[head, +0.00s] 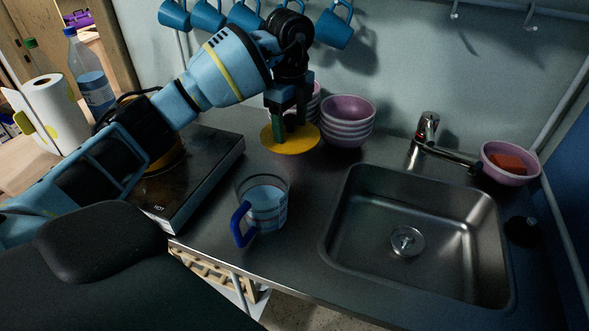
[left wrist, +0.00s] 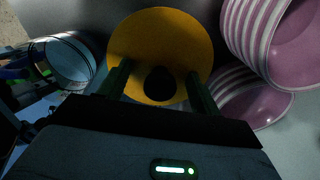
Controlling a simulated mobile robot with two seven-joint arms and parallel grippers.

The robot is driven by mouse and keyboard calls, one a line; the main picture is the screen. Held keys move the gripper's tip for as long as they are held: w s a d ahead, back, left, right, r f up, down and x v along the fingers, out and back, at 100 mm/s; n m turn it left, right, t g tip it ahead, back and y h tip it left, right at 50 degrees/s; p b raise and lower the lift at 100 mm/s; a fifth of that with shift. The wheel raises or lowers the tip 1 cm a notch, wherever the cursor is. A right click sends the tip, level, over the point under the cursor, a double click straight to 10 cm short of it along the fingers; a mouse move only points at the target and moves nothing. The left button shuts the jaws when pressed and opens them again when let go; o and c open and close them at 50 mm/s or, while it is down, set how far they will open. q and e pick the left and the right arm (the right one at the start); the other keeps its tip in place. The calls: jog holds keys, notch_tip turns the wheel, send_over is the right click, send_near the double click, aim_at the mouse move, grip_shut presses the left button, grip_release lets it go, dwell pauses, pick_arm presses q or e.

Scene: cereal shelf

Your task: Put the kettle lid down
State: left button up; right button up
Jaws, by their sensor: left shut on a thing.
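The kettle lid (head: 294,146) is a flat yellow disc, seen roughly level over the steel counter beside the bowls. In the left wrist view the yellow lid (left wrist: 160,35) fills the space beyond the fingers, with its dark round knob (left wrist: 160,84) between them. My left gripper (head: 290,124) points down and is shut on the lid's knob. I cannot tell whether the lid touches the counter. A yellow body, probably the kettle (head: 170,158), stands on the hot plate, mostly hidden behind my left arm. My right gripper is not in view.
Stacked pink bowls (head: 347,118) stand close to the lid's right. A glass measuring jug (head: 266,205) with a blue handle stands in front. The sink (head: 408,240) is at right, the hot plate (head: 205,170) at left. Blue mugs (head: 334,28) hang above. Counter between lid and jug is clear.

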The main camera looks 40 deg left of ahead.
pick_arm(q)
jog(key=shift+f, duration=5)
jog(key=o, duration=1)
jog(key=shift+f, duration=0.15)
notch_tip(320, 180, up, 12)
jog(key=shift+r, duration=0.2)
